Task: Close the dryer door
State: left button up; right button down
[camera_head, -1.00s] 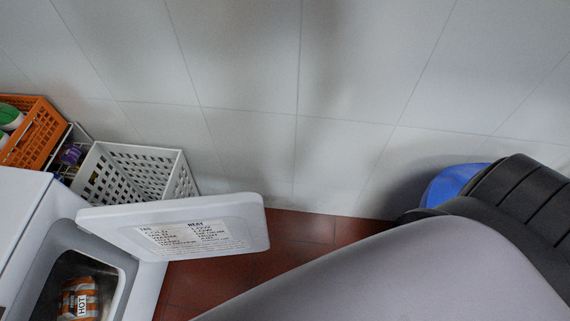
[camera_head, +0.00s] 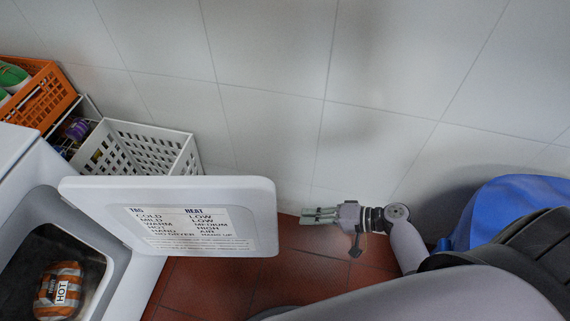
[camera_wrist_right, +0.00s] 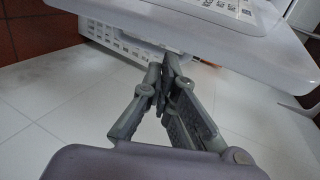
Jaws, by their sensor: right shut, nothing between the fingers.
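The dryer door (camera_head: 100,196) is a white rounded panel with a printed heat label, swung wide open from the dryer (camera_head: 128,281) at the left of the head view. My right gripper (camera_head: 304,216) is shut and empty, just right of the door's free edge. In the right wrist view the closed fingertips (camera_wrist_right: 168,62) point toward the door (camera_wrist_right: 225,50), near its edge; I cannot tell whether they touch it. My left gripper is not in view.
A white perforated basket (camera_head: 150,148) and an orange crate (camera_head: 45,97) stand behind the dryer along the tiled wall. A blue object (camera_head: 510,205) is at the right. Red floor tiles (camera_head: 200,285) lie clear below the door.

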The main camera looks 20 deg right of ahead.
jog(key=w+d+r+m+t+y, duration=0.1)
jog(key=w+d+r+t+y, duration=0.2)
jog(key=r, duration=0.8)
pick_arm(q)
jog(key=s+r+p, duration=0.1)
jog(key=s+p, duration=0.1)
jog(key=p, duration=0.1)
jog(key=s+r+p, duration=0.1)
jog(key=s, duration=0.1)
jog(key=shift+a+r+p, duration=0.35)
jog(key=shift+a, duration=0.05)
pick_arm(e)
jog(key=w+a, duration=0.3)
jog(key=a, duration=0.5)
jog(key=shift+f+t+h, duration=0.3)
jog(key=shift+t, duration=0.1)
jog(key=shift+s+a, duration=0.1)
